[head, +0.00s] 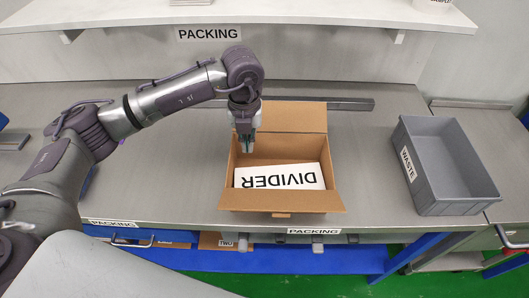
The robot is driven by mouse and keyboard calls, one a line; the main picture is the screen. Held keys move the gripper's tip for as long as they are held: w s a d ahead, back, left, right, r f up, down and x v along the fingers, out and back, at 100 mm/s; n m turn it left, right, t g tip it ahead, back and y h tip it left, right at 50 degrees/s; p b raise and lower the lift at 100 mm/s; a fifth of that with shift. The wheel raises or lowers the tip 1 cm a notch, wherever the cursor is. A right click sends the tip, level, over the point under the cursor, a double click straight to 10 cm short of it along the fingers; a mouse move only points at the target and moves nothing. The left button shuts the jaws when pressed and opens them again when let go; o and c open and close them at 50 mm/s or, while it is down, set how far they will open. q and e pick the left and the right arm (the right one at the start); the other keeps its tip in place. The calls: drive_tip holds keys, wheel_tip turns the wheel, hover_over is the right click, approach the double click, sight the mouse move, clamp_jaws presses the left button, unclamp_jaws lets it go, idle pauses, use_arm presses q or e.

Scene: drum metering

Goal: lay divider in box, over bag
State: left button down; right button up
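A brown cardboard box (311,207) with its flaps folded out stands on the grey packing table. No bag is visible; whether one lies under the divider cannot be told. My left gripper (246,149) points down over the left back part of the box, just behind the divider's left end. Its fingers are too small to tell whether they are open or shut. My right gripper is out of view.
A grey WASTE bin (409,177) stands to the right of the box and looks empty. A shelf with a PACKING sign (209,33) overhangs the back of the table. The table (363,170) is clear between box and bin.

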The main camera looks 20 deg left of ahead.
use_arm(q)
wheel_tip(320, 180, up, 8)
drive_tip(key=p, duration=0.4)
idle(0.3)
drive_tip(key=shift+f, duration=0.2)
idle(0.3)
